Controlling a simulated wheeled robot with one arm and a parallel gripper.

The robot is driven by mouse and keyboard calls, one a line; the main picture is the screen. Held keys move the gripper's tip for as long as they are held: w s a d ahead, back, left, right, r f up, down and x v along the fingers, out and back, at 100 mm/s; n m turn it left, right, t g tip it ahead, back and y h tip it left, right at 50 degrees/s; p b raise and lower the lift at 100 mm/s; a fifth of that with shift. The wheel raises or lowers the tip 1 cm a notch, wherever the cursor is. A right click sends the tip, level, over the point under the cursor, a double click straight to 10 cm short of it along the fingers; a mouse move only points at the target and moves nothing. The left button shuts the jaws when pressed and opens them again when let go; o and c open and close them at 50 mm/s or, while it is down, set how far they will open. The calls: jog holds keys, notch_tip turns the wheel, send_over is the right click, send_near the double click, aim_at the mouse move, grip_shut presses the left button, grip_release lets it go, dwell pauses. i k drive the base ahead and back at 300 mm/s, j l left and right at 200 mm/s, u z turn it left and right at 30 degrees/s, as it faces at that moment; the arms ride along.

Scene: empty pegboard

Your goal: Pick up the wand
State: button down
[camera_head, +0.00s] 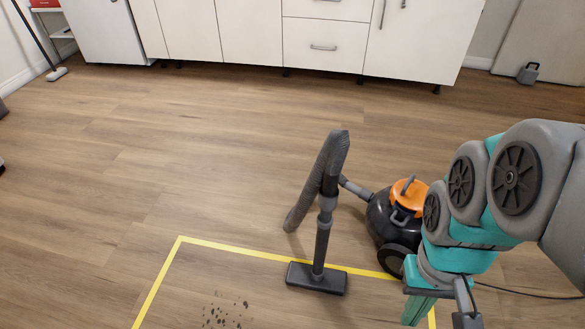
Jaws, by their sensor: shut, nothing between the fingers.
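The wand (323,230) is a dark tube with a flat floor head (317,278). It stands upright on the wood floor, its head at the yellow tape line. A thick grey hose (309,192) bends over from its top. The vacuum body (394,212), black with an orange top, stands just right of the wand. My gripper (467,320) is at the lower right, cut off by the bottom edge. It is shut and empty, apart from the wand and to its right.
Yellow tape (225,246) marks an area with dark debris (226,314) on the floor. White cabinets (240,35) line the back. A broom-like tool (56,73) leans at the far left.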

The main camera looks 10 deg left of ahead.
aim_at(317, 277)
jog(key=j+u, duration=0.15)
jog(key=u, duration=1.05)
jog(key=k+l, duration=0.25)
jog(key=k, duration=0.25)
jog(key=k+l+u, duration=0.1)
jog(key=k+l, duration=0.15)
jog(key=k, duration=0.25)
jog(key=k+l+u, duration=0.1)
jog(key=k, duration=0.4)
jog(key=l, duration=0.05)
